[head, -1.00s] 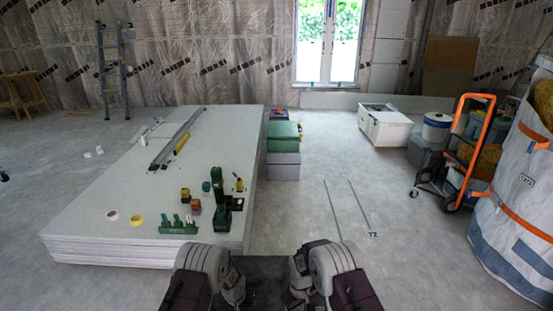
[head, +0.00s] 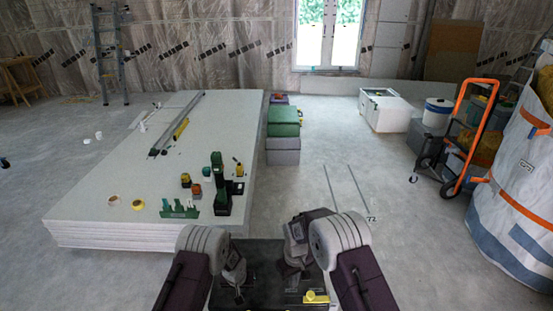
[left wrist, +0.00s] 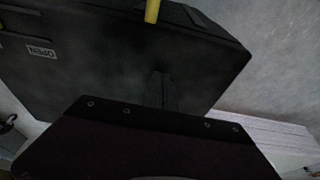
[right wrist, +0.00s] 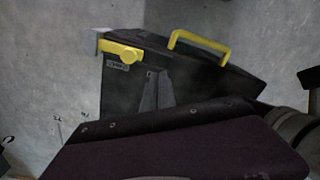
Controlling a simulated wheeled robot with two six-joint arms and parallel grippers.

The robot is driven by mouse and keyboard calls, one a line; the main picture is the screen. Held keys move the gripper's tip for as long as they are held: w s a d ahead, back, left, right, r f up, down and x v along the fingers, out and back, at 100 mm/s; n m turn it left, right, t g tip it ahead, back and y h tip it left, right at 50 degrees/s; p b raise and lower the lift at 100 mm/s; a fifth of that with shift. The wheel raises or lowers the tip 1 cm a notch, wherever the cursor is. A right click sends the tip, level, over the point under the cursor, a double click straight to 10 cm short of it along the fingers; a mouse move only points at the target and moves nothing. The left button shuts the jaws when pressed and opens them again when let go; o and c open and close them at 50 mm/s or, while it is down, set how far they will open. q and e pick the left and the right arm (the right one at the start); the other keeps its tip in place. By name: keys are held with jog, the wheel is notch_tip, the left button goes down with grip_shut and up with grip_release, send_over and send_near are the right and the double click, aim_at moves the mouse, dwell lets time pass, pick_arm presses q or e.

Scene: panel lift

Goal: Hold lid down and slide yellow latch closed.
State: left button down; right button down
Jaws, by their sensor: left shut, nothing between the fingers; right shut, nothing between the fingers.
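A black box with a lid (head: 262,258) stands low in front of me at the bottom of the head view. Its yellow latch (head: 316,297) is at the right; the right wrist view shows the latch (right wrist: 122,51) at a corner by a small label, plus a yellow handle (right wrist: 200,43) on the lid. In the left wrist view, an upside-down OPEN label (left wrist: 42,51) and part of the handle (left wrist: 152,10) show. My left gripper (head: 239,293) is shut and empty over the box's left part. My right gripper (head: 294,284) is shut and empty, left of the latch. Contact with the lid cannot be told.
A stack of pale panels (head: 130,200) carries tools and tape rolls at the left. An orange hand truck (head: 466,140) and a big white bag (head: 520,200) stand at the right.

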pick_arm(q)
jog(key=shift+s+f, duration=0.25)
pick_arm(e)
jog(key=shift+r, duration=0.5)
pick_arm(q)
jog(key=shift+w+r, duration=0.2)
jog(key=shift+r, duration=0.65)
notch_tip(320, 180, up, 8)
jog(key=shift+f, duration=0.2)
jog(key=shift+w, duration=0.1)
pick_arm(e)
jog(key=shift+w+d, duration=0.1)
jog(key=shift+d, duration=0.05)
